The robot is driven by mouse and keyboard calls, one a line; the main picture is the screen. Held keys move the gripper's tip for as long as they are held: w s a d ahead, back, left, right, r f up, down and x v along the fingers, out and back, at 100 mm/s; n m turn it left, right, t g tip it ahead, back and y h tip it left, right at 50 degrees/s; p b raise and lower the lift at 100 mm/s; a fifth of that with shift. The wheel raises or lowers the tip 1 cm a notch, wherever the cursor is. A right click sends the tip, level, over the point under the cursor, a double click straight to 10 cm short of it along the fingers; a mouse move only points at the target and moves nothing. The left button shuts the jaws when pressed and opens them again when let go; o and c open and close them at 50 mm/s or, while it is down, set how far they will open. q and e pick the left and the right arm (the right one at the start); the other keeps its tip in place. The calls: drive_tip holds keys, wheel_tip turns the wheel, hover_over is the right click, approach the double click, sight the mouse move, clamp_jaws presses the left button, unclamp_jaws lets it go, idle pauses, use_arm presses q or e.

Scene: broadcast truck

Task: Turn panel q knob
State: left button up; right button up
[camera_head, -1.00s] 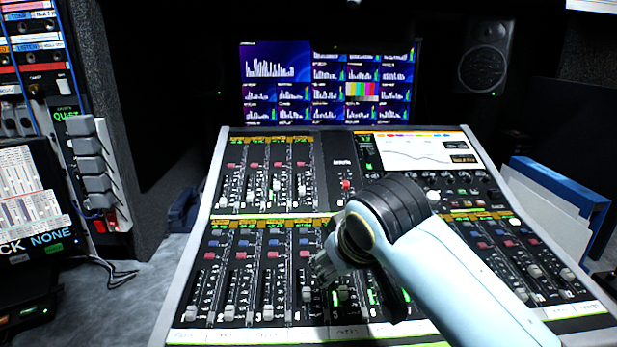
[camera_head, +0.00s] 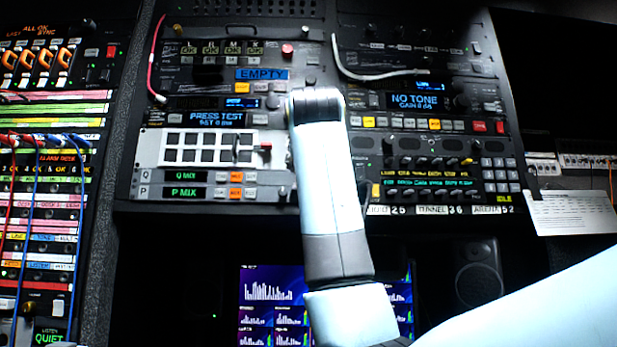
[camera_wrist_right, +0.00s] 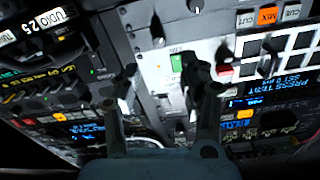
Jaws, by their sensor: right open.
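Panel Q (camera_head: 160,175) is a narrow strip with a green "Q MIX" display (camera_head: 186,176), above the similar panel P (camera_head: 160,192). My left gripper is out of view.
A pale cable (camera_head: 372,76) hangs at upper right, a red cable (camera_head: 153,75) at upper left. The monitor (camera_head: 270,290) is below the rack.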

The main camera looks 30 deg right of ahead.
drive_tip(key=p+x, duration=0.2)
drive_tip(key=x, duration=0.7)
clamp_jaws()
